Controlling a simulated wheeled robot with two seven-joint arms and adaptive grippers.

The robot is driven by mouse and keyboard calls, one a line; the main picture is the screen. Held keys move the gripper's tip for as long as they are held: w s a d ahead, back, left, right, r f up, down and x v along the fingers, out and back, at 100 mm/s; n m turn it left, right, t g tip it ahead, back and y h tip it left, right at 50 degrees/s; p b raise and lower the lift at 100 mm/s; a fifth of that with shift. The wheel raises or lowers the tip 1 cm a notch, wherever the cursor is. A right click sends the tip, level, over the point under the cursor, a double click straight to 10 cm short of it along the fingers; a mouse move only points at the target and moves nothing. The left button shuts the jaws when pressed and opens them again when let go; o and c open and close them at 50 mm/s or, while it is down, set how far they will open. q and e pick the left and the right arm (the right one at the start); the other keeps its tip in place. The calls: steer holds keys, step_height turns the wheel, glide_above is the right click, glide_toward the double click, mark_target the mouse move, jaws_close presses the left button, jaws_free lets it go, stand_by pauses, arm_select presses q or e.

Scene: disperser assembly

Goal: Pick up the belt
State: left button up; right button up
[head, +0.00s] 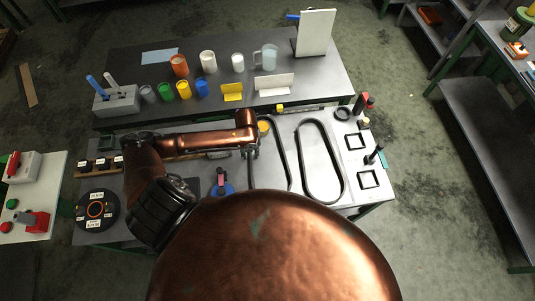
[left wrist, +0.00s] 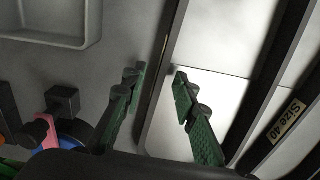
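Two long black belts lie on the light right part of the near table in the head view. The right belt (head: 337,160) is a full elongated loop. The left belt (head: 285,152) is partly hidden by my left arm and gripper. My left gripper (head: 250,150) points down over the left side of this belt. In the left wrist view, the green fingers of the left gripper (left wrist: 158,83) are apart. A dark belt strand (left wrist: 163,55) passes between them, not gripped. Another dark strand with a "Size 40" label (left wrist: 286,122) runs at the right. My right gripper is not in view.
A black disc (head: 97,211) lies at the left. Cups (head: 208,61) and a white board (head: 316,32) stand on the back table. A pink-and-blue part (left wrist: 50,132) sits left of the fingers.

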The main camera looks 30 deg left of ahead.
arm_select(q)
steer(key=shift+s, duration=0.1)
steer(key=shift+f, duration=0.1)
jaws_close()
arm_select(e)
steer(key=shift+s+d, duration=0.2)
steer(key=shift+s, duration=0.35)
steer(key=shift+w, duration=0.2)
